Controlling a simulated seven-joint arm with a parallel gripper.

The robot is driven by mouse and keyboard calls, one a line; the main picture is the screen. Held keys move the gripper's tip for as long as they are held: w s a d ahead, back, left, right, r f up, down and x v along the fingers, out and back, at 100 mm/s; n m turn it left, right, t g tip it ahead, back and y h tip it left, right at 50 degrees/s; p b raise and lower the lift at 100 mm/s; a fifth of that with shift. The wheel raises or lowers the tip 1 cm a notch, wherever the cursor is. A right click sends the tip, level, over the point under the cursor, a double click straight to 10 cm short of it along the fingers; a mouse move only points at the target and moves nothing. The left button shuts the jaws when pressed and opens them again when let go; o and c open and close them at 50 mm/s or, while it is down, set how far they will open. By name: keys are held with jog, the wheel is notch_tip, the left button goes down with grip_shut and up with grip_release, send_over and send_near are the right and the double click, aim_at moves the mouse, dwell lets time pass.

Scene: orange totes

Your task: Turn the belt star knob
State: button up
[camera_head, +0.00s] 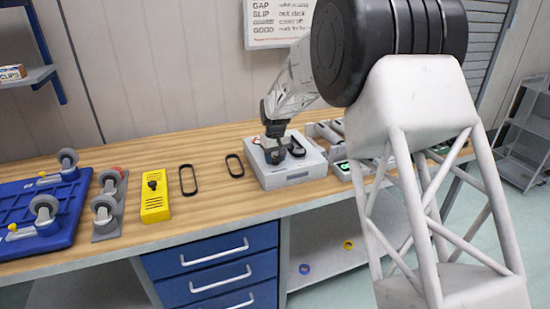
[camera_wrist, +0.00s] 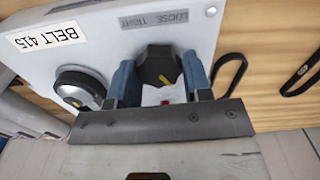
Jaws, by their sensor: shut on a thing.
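The black star knob (camera_wrist: 158,64) with a yellow mark sits on the sloping grey plate of a pale box (camera_wrist: 100,22), below a "LOOSE TIGHT" label (camera_wrist: 155,18). My gripper (camera_wrist: 160,78) has its two blue-grey fingers on either side of the knob, shut on it. A small red mark shows below the knob between the fingers. In the camera_head view the box (camera_head: 292,178) stands on the workbench and my gripper (camera_head: 274,152) reaches down to its top, largely hiding the knob.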

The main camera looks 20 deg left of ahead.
aim_at(275, 159)
jog(key=shift+m, duration=0.3)
jog(key=o, duration=0.9)
jog(key=shift+r, duration=0.1)
jog(key=shift+r, duration=3.8)
